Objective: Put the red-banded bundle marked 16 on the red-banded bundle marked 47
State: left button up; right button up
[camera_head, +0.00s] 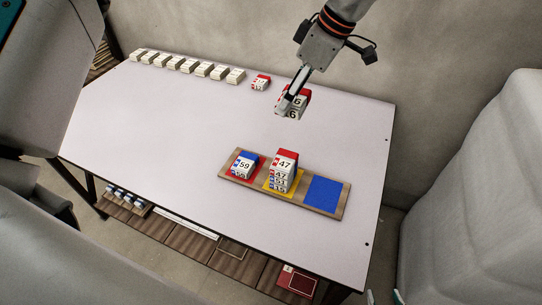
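The red-banded bundle marked 47 (286,160) is the top of a stack on the yellow square of the wooden board (257,187). My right gripper (291,103) is shut on a red-banded bundle (303,98) behind that stack, near the table's back edge. Its number is partly covered by the gripper; a 6 shows, which fits 16. The bundle looks raised above the table, but its exact height is hard to tell. My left gripper is not in view.
The blue square (323,193) is empty. Another red-banded bundle (261,82) and a row of white bundles (188,65) line the back edge. The table's (150,130) left and middle are clear.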

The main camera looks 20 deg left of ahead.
pick_arm(q)
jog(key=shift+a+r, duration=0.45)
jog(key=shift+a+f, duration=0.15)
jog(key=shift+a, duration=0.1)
send_over(278, 157)
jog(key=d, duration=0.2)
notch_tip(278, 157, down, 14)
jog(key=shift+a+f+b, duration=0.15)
jog(key=shift+b, duration=0.2)
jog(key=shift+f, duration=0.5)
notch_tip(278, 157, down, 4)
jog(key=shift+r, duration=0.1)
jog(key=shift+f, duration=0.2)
